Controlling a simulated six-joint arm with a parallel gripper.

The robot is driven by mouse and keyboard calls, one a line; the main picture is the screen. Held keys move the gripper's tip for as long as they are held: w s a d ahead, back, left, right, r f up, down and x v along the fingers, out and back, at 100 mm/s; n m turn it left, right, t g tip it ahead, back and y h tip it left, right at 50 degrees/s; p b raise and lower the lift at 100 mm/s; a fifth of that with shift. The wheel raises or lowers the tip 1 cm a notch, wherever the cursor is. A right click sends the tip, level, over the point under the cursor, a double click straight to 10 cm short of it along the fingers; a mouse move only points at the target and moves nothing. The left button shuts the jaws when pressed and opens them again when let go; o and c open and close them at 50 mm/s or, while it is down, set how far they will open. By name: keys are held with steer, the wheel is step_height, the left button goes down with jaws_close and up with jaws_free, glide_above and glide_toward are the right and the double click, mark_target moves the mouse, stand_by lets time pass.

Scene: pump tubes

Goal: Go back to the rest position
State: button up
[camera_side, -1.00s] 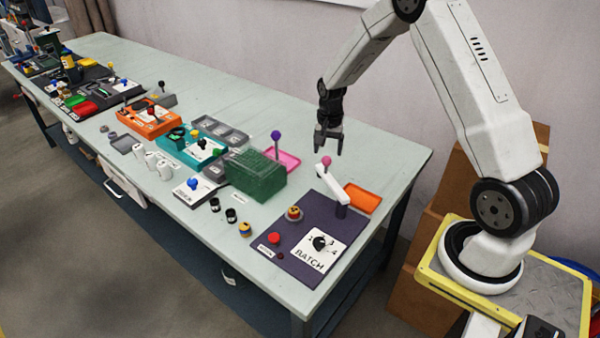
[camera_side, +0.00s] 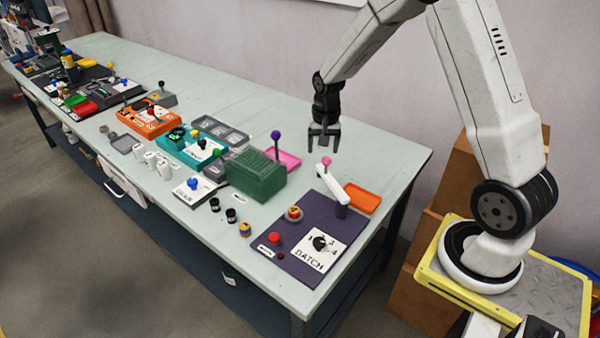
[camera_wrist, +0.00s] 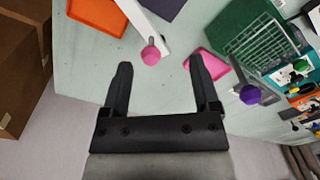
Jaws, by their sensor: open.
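My gripper (camera_side: 323,146) is open and empty above the back part of the table (camera_side: 360,150), behind the white lever with a pink knob (camera_side: 327,161). In the wrist view my gripper (camera_wrist: 160,85) has its two dark fingers spread wide. The pink knob (camera_wrist: 151,55) shows beyond and between the fingertips, apart from them. Nothing is held.
A purple BATCH board (camera_side: 285,252) with a dial and red button lies at the near right. An orange tray (camera_side: 362,198), a green rack (camera_side: 256,174), a purple-knobbed lever (camera_side: 276,137) and a pink tray (camera_side: 288,159) are nearby. Cardboard boxes (camera_side: 425,255) stand off the table's right end.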

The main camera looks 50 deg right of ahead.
steer(key=s+a+r+n+t, duration=0.1)
steer(key=s+a+r+n, duration=0.1)
steer(key=s+a+n, duration=0.3)
steer(key=s+a+r+n+t, duration=0.1)
steer(key=s+a+r+n, duration=0.2)
steer(key=s+a+n, duration=0.2)
steer(key=s+a, duration=0.3)
steer(key=a, duration=0.2)
steer(key=shift+s, duration=0.3)
